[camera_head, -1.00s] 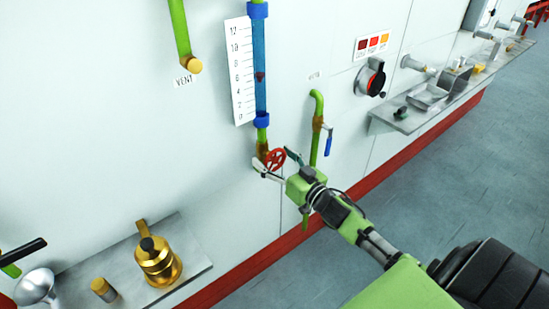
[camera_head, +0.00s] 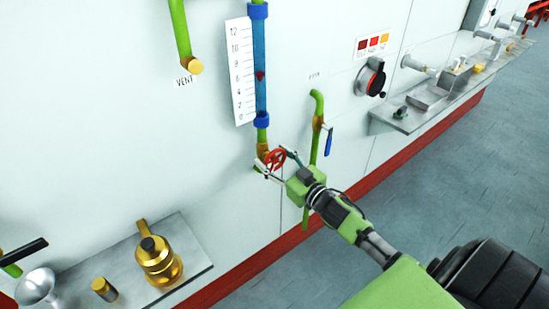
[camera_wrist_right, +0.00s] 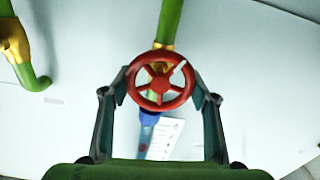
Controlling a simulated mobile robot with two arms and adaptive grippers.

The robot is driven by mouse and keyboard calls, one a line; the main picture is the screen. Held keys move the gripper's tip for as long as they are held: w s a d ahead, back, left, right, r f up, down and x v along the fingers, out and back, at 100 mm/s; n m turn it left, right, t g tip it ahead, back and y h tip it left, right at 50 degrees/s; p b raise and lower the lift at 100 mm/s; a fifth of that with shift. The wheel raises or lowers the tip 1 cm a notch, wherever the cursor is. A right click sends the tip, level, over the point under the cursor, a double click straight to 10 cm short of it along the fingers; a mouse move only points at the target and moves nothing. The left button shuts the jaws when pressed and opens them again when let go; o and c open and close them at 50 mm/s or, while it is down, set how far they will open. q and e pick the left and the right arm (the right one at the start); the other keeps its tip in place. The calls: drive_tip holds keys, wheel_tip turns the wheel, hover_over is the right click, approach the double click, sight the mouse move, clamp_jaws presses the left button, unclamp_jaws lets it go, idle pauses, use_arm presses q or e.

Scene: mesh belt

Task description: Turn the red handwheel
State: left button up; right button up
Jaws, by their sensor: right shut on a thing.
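The red handwheel (camera_head: 274,159) is on the brass fitting at the foot of the blue gauge tube, on the white wall. It also shows in the right wrist view (camera_wrist_right: 160,81), spoked, with a white mark at the upper right of its rim. My right gripper (camera_head: 273,162) is shut on the handwheel, with one finger on each side of the rim. In the right wrist view both fingers reach the rim from left and right. My left gripper is not in view.
A green pipe with a blue-handled valve (camera_head: 328,140) stands just right of the handwheel. The gauge tube (camera_head: 260,70) with its scale rises above. A shelf (camera_head: 190,262) with a brass pot (camera_head: 158,265) is at lower left. Another shelf (camera_head: 415,122) is at right.

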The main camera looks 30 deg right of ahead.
drive_tip(key=n, duration=0.4)
drive_tip(key=shift+a+n, duration=0.1)
drive_tip(key=shift+n, duration=0.2)
drive_tip(key=shift+f+n, duration=0.1)
drive_tip(key=shift+n, duration=2.2)
drive_tip(key=o, duration=1.1)
drive_tip(key=s, duration=1.2)
drive_tip(key=shift+d, duration=0.4)
